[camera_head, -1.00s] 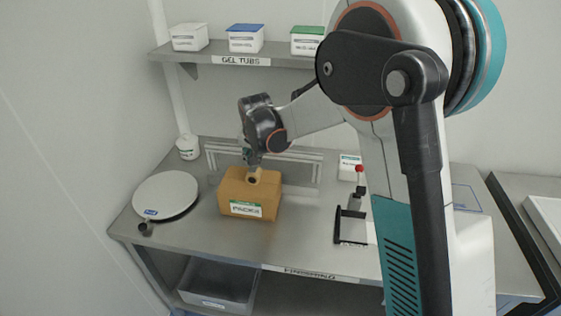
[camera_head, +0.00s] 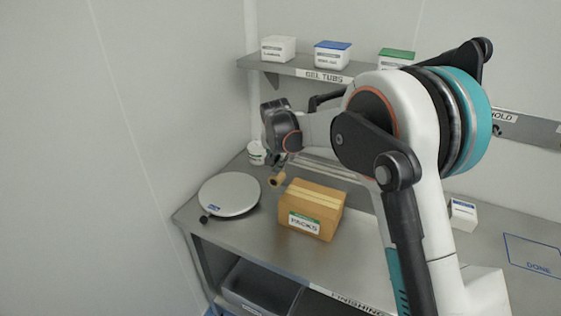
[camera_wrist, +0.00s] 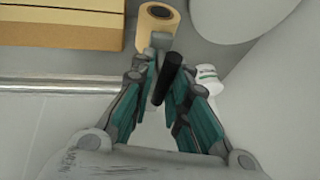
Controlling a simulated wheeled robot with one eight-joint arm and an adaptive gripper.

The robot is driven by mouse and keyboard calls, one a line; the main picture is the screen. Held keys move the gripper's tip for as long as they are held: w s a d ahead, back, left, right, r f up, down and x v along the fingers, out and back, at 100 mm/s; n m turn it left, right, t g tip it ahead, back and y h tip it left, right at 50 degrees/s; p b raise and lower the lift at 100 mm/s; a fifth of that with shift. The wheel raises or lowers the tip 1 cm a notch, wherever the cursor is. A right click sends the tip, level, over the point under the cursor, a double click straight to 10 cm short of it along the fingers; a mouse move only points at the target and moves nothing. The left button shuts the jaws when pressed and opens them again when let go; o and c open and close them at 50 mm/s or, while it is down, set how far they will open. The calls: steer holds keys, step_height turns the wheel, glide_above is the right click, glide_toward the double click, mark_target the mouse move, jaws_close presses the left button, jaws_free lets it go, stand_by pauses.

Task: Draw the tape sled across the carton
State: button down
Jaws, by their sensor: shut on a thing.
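The carton (camera_head: 318,225) is a brown box labelled PACKS on the steel bench, with a paler band running along its top. The tape sled's tan roll (camera_head: 277,180) is just off the carton's left end in the head view. In the wrist view the roll (camera_wrist: 159,20) shows beyond my fingers, apart from the carton (camera_wrist: 60,36) at upper left. My gripper (camera_head: 270,160) is shut on the sled's black handle (camera_wrist: 167,80), between teal-padded fingers. The roll's exact height is hard to tell.
A round pale plate (camera_head: 230,194) with a black knob lies left of the carton. A white tub (camera_head: 257,153) stands at the back corner. A shelf (camera_head: 300,66) with several tubs is above. A white box (camera_head: 463,214) and a blue DONE outline are at right.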

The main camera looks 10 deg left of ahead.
steer(key=c, duration=1.6)
jaws_free()
steer(key=v, duration=1.2)
steer(key=shift+d, duration=0.1)
